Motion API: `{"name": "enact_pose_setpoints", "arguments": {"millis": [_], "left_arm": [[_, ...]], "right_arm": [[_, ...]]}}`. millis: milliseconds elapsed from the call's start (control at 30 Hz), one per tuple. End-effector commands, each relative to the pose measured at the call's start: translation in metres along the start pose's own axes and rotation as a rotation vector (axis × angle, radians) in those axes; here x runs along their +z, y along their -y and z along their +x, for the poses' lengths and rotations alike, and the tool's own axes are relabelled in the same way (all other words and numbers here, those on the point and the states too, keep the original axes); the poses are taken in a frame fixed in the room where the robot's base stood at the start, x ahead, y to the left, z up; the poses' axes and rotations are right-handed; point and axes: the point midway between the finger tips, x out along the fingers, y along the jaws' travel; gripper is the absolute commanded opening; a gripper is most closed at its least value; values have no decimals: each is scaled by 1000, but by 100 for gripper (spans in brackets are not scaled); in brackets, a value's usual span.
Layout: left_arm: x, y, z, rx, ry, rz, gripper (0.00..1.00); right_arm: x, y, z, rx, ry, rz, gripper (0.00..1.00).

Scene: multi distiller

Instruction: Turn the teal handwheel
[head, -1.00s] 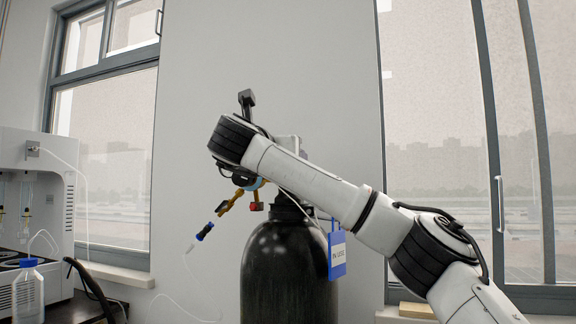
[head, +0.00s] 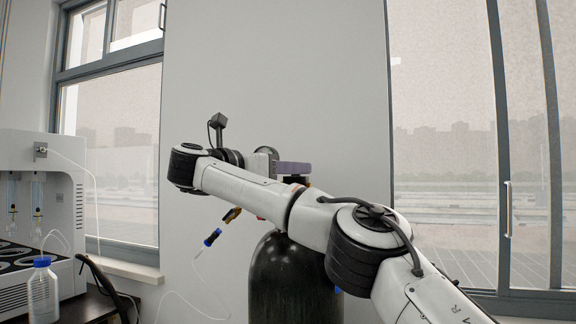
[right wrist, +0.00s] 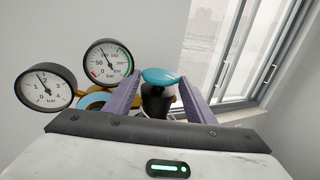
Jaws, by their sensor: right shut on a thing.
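The teal handwheel (right wrist: 161,76) is at the centre of the right wrist view, on top of a dark valve stem. My right gripper (right wrist: 160,80) has its two purple fingers on either side of the handwheel and is shut on it. In the head view the right gripper (head: 308,169) points right, just above the black gas cylinder (head: 285,275). The handwheel cannot be made out in the head view. My left gripper is not in view.
Two round gauges, one lower (right wrist: 45,88) and one upper (right wrist: 107,60), stand left of the fingers. A white machine (head: 40,190) and a bottle (head: 42,290) are at far left.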

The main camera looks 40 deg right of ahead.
Motion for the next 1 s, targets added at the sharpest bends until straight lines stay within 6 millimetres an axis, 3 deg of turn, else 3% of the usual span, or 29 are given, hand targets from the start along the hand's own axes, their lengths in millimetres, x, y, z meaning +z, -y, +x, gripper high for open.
{"name": "enact_pose_setpoints", "arguments": {"millis": [200,233,300,1000], "left_arm": [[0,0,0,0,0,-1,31],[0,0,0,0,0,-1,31],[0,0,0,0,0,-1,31],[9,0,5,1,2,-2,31]], "right_arm": [[-2,4,4,-18,-2,-3,27],[-2,4,4,-18,-2,-3,53],[-2,4,4,-19,-1,-3,62],[-4,5,6,10,-4,1,62]]}}
